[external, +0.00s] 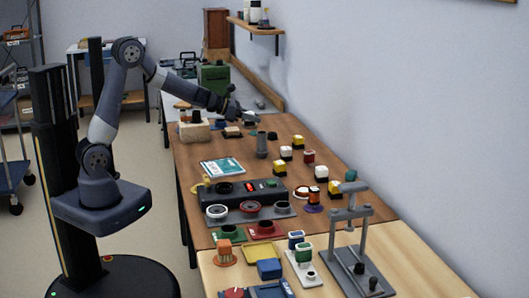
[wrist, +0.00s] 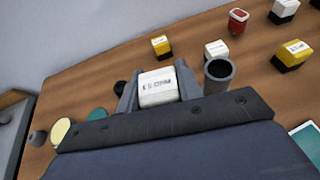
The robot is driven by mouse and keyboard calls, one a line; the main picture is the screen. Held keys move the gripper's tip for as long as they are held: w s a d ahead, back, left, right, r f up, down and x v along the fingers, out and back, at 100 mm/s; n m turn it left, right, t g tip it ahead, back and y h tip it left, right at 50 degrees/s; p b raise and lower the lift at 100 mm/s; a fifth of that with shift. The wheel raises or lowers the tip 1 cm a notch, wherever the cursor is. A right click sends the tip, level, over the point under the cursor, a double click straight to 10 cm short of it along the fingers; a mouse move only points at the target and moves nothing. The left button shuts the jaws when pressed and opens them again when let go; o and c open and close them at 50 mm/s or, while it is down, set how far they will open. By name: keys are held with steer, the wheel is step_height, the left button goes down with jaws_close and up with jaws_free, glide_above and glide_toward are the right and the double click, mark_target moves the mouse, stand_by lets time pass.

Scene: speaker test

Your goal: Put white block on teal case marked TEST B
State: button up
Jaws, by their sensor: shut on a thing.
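My gripper (wrist: 158,92) is shut on a white block (wrist: 158,88) with dark lettering on its face; one finger is on each side of it. In the external view my gripper (external: 243,116) is over the far part of the wooden table, and the block is too small there to make out clearly. A flat teal and white case (external: 222,167) lies on the table nearer the camera, apart from my gripper. A corner of it shows at the right edge of the wrist view (wrist: 306,140). I cannot read its marking.
A grey open cylinder (wrist: 218,74) stands close beside my gripper. Several yellow, white and red blocks stand along the wall side, including a red one (external: 309,156). A black device (external: 245,191) sits just in front of the case. A grey press stand (external: 350,225) is at the near right.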

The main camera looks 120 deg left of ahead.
steer(key=d+m+t+h, duration=0.2)
steer(key=d+m+h, duration=0.1)
steer(key=d, duration=1.5)
steer(key=b, duration=0.2)
glide_above(225, 166)
step_height(225, 166, down, 5)
steer(key=shift+s+f, duration=0.1)
steer(key=shift+f, duration=0.05)
steer(key=shift+f+b, duration=0.8)
steer(key=shift+f, duration=1.2)
steer(key=shift+f, duration=0.2)
steer(key=o, duration=1)
steer(key=shift+c, duration=0.2)
steer(key=shift+r, duration=0.1)
